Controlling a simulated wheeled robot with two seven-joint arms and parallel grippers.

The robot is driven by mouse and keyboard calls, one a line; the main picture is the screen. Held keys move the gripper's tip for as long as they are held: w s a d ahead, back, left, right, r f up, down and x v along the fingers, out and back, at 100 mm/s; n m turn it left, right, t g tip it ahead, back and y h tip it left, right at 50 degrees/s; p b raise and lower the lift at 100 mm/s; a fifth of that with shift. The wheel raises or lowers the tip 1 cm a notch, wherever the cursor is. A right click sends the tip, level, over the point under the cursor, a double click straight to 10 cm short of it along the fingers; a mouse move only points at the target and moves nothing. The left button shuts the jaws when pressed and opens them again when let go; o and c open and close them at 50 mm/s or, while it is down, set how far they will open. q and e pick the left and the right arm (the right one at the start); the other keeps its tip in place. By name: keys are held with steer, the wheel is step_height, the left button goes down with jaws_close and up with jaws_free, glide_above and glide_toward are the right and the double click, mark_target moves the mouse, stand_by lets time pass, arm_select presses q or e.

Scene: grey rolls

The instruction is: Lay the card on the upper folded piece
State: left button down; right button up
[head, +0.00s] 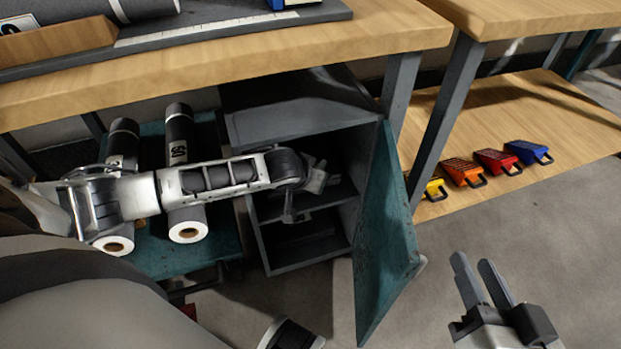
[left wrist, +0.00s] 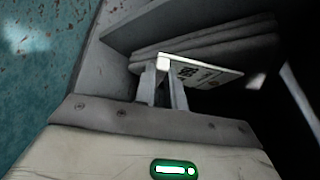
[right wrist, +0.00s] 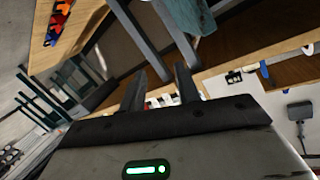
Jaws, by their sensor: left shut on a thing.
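The card (left wrist: 208,73), white with dark print, is in my left gripper (left wrist: 163,80) in the left wrist view. The gripper is shut on one end of it. Grey folded layers (left wrist: 205,42) lie in a stack just beyond the card inside the grey cabinet; I cannot tell whether the card touches them. In the head view my left arm reaches into the open cabinet (head: 292,118), and the card and folded pieces cannot be made out there. My right gripper (head: 473,262) is open and empty over the floor, right of the cabinet door.
The teal cabinet door (head: 385,240) stands open on the right, and its surface also shows in the left wrist view (left wrist: 45,75). Grey rolls (head: 180,140) lie left of the cabinet. A workbench (head: 390,35) is above. Coloured blocks with handles (head: 497,162) stand on a low wooden shelf.

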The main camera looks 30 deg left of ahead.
arm_select(q)
steer(key=shift+f, duration=0.1)
steer(key=c, duration=1.5)
jaws_free()
arm_select(e)
steer(key=shift+f, duration=0.2)
arm_select(q)
steer(key=shift+o, duration=0.2)
